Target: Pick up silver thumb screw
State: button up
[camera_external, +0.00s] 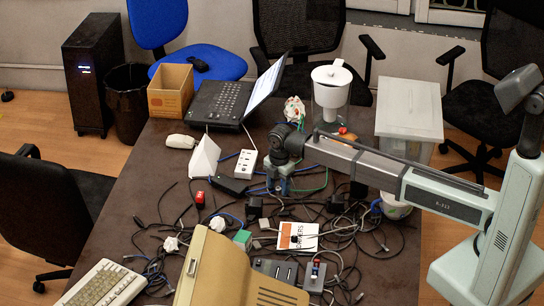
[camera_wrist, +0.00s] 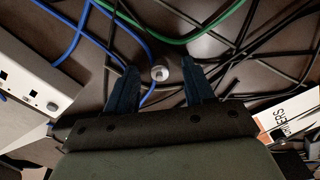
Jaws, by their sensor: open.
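The silver thumb screw (camera_wrist: 159,73) is a small round light-grey piece on the dark table in the wrist view. It lies between the two dark blue fingertips of my gripper (camera_wrist: 158,80), nearer the left finger, with gaps on both sides. My gripper is open and holds nothing. In the external view my gripper (camera_external: 281,182) points down over the cable clutter at the middle of the table. The screw cannot be made out there.
A blue cable (camera_wrist: 77,45) and a green cable (camera_wrist: 215,33) run close to the fingers among several black cables. A white power strip (camera_wrist: 30,85) lies left, and a white-and-orange card (camera_wrist: 292,118) lies right. A laptop (camera_external: 225,103) stands farther back.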

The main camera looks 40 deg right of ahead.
grip_shut()
dwell(0.4)
